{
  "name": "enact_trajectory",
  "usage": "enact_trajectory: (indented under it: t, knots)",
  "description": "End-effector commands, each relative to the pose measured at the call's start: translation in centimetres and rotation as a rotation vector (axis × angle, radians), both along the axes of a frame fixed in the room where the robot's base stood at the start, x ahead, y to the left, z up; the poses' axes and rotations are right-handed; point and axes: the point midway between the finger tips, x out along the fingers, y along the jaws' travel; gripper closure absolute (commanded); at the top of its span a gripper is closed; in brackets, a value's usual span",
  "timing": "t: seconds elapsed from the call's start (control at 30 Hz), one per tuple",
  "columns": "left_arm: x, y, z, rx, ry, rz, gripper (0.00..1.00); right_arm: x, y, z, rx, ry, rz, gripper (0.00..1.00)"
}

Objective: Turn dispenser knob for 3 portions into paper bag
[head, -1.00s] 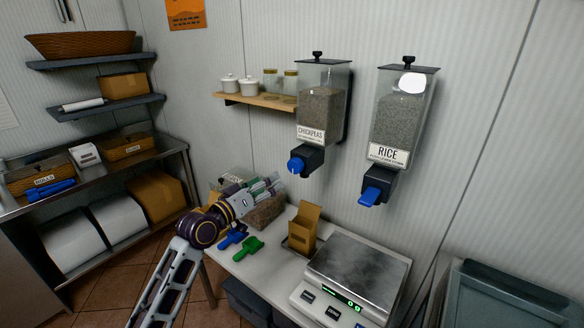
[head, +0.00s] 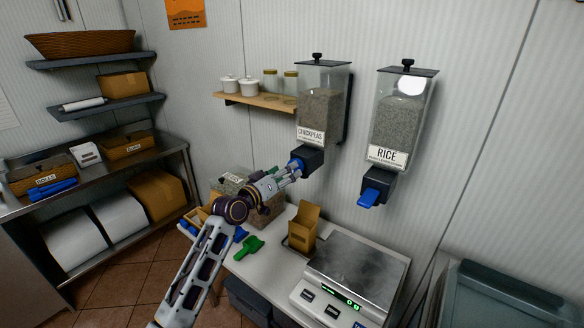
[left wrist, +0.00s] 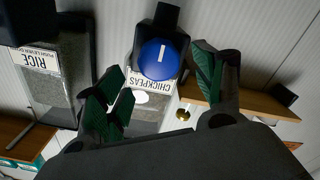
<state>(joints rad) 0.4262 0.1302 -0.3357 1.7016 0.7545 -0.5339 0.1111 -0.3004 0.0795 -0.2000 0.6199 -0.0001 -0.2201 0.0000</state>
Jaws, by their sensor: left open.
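The chickpeas dispenser (head: 322,105) hangs on the wall with a blue knob (head: 295,164) on its black outlet. The knob also shows in the left wrist view (left wrist: 158,59), with a white line on its face. My left gripper (head: 292,171) is at the knob in the head view. In the left wrist view the fingers (left wrist: 165,85) are apart, with the knob between and beyond them; contact cannot be told. The open brown paper bag (head: 302,229) stands upright on the counter below the outlet. My right gripper is not in view.
The rice dispenser (head: 401,115) with a blue lever hangs to the right. A scale (head: 354,273) stands right of the bag. A green scoop (head: 249,249) lies on the counter. A wooden shelf (head: 257,101) with jars is left of the chickpeas dispenser.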

Motion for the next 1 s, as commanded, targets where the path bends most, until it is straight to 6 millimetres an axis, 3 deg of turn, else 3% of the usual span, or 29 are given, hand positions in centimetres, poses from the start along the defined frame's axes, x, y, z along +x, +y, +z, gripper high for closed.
enact_trajectory:
  t: [0.43, 0.93, 1.0]
  knots:
    - [2.8, -2.1, 0.0, -0.002, 0.001, -0.001, 0.31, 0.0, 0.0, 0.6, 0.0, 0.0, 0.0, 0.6]
    - [3.3, -2.4, 0.0, 0.0, 0.0, 0.0, 0.31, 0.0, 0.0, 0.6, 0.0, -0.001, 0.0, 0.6]
    - [3.3, -2.4, 0.0, 0.0, 0.0, 0.0, 0.4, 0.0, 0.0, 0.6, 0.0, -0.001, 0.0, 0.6]
